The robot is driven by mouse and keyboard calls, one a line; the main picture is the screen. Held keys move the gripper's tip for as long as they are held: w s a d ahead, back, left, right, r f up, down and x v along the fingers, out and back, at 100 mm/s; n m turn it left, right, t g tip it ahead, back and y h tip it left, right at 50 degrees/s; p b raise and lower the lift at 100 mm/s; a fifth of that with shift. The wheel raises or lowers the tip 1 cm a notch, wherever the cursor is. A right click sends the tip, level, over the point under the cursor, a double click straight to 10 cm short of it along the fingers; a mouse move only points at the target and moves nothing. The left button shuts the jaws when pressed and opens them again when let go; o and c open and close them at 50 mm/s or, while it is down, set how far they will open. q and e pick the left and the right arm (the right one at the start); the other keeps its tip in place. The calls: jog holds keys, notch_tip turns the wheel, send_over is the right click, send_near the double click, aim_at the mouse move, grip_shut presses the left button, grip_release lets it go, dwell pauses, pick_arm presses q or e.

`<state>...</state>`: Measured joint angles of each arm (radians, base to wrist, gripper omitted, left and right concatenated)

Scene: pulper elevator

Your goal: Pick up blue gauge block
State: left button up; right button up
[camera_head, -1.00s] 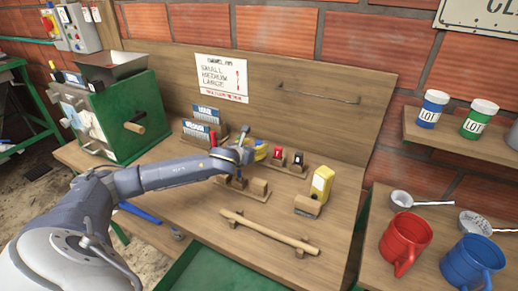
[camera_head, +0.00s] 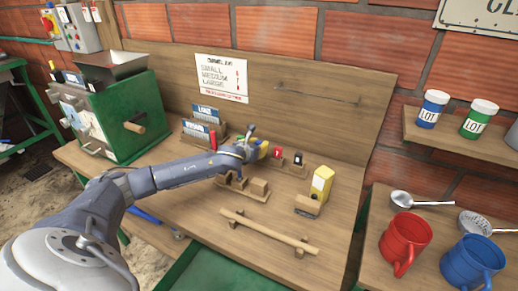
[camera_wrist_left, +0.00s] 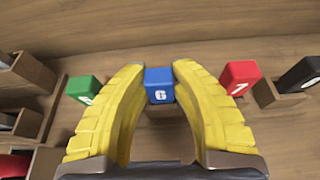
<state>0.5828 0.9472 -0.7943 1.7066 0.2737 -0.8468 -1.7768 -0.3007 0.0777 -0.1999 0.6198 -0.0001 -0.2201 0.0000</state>
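The blue gauge block (camera_wrist_left: 159,86), marked 6, stands upright in a wooden holder in the left wrist view. My left gripper (camera_wrist_left: 160,68) is open, with one yellow finger on each side of the block's line and small gaps beside it. I cannot tell how deep the block sits between the fingertips. In the head view my left gripper (camera_head: 262,149) is over the small block rack, and the blue block is hidden there by the gripper and arm. My right gripper is not in view.
A green block (camera_wrist_left: 84,89) and a red block (camera_wrist_left: 239,76) stand close on either side, with a black block (camera_wrist_left: 299,75) further right. A yellow block-like item (camera_head: 321,183) and a wooden rail (camera_head: 268,232) are on the bench.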

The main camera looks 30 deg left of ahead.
pick_arm(q)
grip_shut()
jog(key=shift+r, duration=0.15)
